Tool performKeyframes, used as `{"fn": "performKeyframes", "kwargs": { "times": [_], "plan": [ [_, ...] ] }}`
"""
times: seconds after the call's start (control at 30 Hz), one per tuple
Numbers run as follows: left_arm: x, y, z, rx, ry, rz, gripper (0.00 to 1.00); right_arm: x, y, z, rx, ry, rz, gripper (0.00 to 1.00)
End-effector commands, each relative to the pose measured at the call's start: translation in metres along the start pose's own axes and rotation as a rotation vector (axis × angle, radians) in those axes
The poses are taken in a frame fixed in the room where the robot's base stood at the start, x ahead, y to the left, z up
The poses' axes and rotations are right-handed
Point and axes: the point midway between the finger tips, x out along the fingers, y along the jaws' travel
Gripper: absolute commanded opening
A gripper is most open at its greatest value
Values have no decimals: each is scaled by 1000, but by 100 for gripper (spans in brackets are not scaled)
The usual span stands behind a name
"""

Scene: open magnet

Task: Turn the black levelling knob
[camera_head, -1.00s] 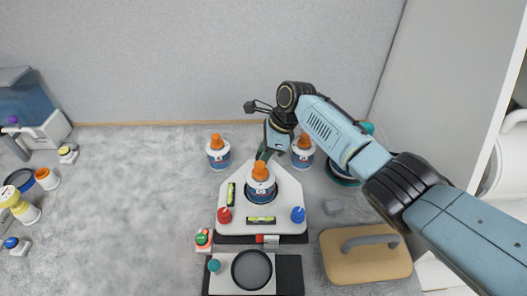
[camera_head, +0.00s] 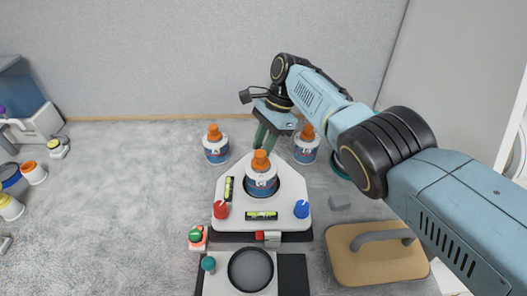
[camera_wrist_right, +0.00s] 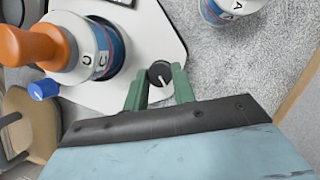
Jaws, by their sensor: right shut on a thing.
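The black levelling knob (camera_wrist_right: 160,73) has a white pointer line and sits at the narrow far corner of the white levelling plate (camera_head: 235,215). My right gripper (camera_wrist_right: 160,82) has its green fingers on either side of the knob and is shut on it. In the head view my right gripper (camera_head: 265,138) comes down at the plate's far corner, and the knob is hidden there. A red knob (camera_head: 221,209) and a blue knob (camera_head: 301,209) sit at the near corners. Two yellow-green levels (camera_head: 262,216) lie on the plate. My left gripper is not in view.
An orange-capped bottle (camera_head: 261,178) stands in the plate's middle, close to my right gripper. Two similar bottles stand behind, left (camera_head: 215,147) and right (camera_head: 306,147). A tan board with a grey handle (camera_head: 370,265) lies at right. The bench's left middle is clear.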

Motion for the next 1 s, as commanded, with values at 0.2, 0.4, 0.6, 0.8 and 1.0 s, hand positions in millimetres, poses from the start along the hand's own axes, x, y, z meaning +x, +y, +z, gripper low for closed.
{"fn": "performKeyframes", "kwargs": {
  "times": [0.2,0.4,0.6,0.8,1.0],
  "plan": [
    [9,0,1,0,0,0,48,2,0,0,-26,3,15,3],
    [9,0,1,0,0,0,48,1,0,0,-29,3,16,3],
    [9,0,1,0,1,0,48,1,0,0,-28,3,16,27],
    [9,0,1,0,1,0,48,0,0,0,-28,2,15,48],
    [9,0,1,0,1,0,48,0,0,0,-28,2,13,48]
  ]
}}
